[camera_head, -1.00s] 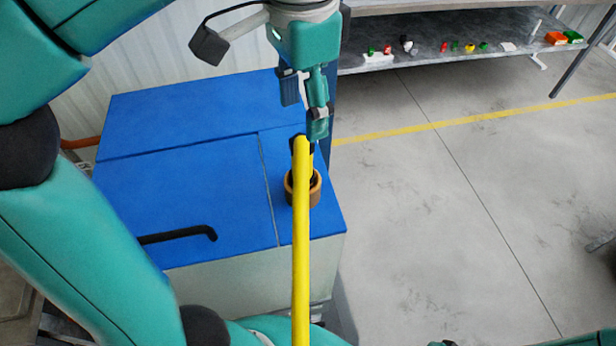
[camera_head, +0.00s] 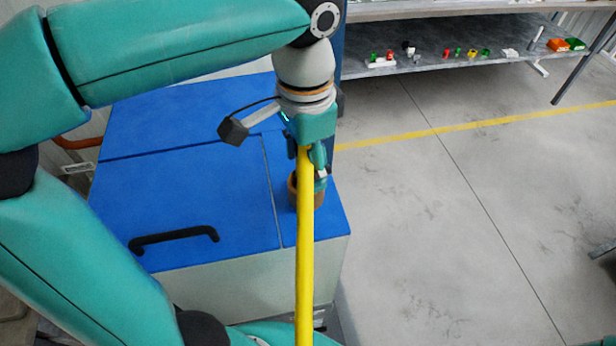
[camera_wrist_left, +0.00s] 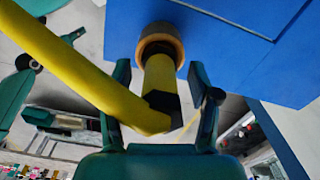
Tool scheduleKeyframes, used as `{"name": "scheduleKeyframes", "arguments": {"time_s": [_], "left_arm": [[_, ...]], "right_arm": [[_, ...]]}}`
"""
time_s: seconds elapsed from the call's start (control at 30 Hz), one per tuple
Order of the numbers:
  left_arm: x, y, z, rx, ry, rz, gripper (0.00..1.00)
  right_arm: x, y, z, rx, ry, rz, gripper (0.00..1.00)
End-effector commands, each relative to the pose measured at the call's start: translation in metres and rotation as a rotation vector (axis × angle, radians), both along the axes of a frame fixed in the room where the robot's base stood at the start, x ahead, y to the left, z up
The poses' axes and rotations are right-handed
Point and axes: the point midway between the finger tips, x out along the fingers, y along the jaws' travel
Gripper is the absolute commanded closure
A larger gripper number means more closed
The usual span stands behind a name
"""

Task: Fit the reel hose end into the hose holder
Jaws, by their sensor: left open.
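The yellow reel hose (camera_head: 305,260) runs up from the bottom of the head view to the holder. The hose holder is a brown-orange ring (camera_head: 319,198) on the blue cabinet's right part. In the left wrist view, the hose (camera_wrist_left: 75,70) bends at a black collar (camera_wrist_left: 163,103), and its yellow end piece (camera_wrist_left: 160,75) reaches into the holder ring (camera_wrist_left: 146,42). How deep it sits is hidden. My left gripper (camera_head: 315,172) is at the bend, just above the holder. In the wrist view its fingers (camera_wrist_left: 162,105) stand apart on both sides of the hose end.
The blue cabinet top (camera_head: 190,200) has a black handle (camera_head: 175,238) at its front left. A grey shelf (camera_head: 440,62) with small coloured parts stands at the back right.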

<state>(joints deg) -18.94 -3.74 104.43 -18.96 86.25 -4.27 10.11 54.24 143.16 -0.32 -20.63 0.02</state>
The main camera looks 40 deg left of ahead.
Motion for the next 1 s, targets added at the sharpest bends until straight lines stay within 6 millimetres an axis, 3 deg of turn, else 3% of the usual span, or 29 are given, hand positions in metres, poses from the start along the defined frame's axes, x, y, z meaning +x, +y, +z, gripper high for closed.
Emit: {"name": "scheduleKeyframes", "arguments": {"time_s": [0.1,0.4,0.5,1.0], "left_arm": [[0.0,0.0001,0.0004,0.0,0.0,0.0,0.38],[-0.0002,0.0002,0.0006,0.0,0.0,0.001,0.88],[-0.0002,0.0002,0.0007,0.0,0.0,0.001,1.0],[-0.0003,0.0006,0.0066,0.0,-0.001,0.002,1.0]], "right_arm": [[0.0,0.0,0.0,0.0,0.0,0.0,1.0],[-0.0001,0.0,0.0,0.0,0.0,0.0,1.0],[-0.0001,0.0,0.0,0.0,0.0,0.0,1.0],[-0.0001,0.0,0.0053,0.0,0.0,0.0,1.0]]}}
